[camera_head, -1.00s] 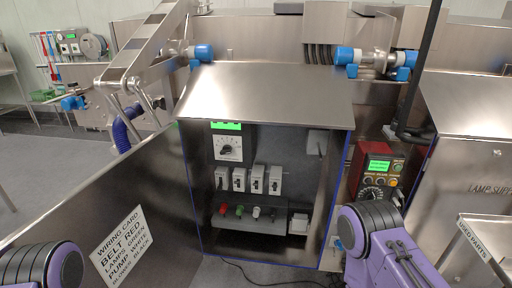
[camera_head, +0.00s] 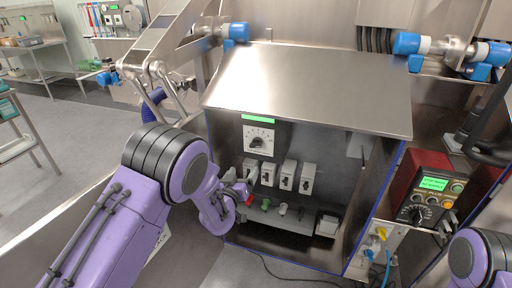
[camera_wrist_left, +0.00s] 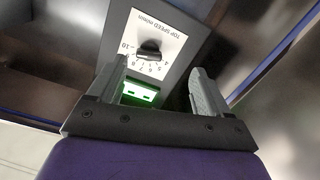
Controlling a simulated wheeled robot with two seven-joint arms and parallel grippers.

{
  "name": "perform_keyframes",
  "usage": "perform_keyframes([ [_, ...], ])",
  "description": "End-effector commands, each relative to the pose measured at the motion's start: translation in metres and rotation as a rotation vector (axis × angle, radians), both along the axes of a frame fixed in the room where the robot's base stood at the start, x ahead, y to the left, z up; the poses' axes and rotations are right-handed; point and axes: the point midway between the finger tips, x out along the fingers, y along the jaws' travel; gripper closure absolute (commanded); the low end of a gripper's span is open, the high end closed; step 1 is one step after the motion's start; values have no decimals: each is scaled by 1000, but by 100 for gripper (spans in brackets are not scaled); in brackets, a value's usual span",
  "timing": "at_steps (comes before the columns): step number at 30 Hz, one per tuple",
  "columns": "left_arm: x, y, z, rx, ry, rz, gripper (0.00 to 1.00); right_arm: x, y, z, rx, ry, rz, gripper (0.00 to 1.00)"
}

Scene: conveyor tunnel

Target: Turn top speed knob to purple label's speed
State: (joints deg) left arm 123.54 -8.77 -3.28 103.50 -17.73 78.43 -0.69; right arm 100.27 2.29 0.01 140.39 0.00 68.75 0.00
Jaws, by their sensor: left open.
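The top speed knob (camera_head: 258,141) is a dark knob on a white dial plate inside the open cabinet, under a lit green display (camera_head: 260,119). In the left wrist view the knob (camera_wrist_left: 149,52) sits on its plate, which appears upside down and reads "TOP SPEED m/min" with a number scale. My left gripper (camera_head: 243,183) is inside the cabinet front, below and left of the dial. In the wrist view its two fingers (camera_wrist_left: 158,68) are apart, with nothing gripped, and the knob is beyond them. I see no purple label. My right gripper is out of view.
Several grey breakers (camera_head: 286,175) stand below the dial, with coloured terminals (camera_head: 283,209) under them. The sloping steel hood (camera_head: 310,85) overhangs the cabinet. A red control box (camera_head: 424,190) with its own dial is at the right.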

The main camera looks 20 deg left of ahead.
Motion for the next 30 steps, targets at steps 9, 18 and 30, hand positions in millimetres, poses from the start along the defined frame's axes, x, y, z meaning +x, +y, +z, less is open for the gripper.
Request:
perform_keyframes([
  [9, 53, -7, 26, 6, -62, -21, 21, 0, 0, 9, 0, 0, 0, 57],
  [18, 106, -7, 24, 7, -58, -18, 21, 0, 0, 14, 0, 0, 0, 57],
  [30, 117, -7, 23, 7, -56, -18, 21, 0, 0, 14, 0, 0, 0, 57],
])
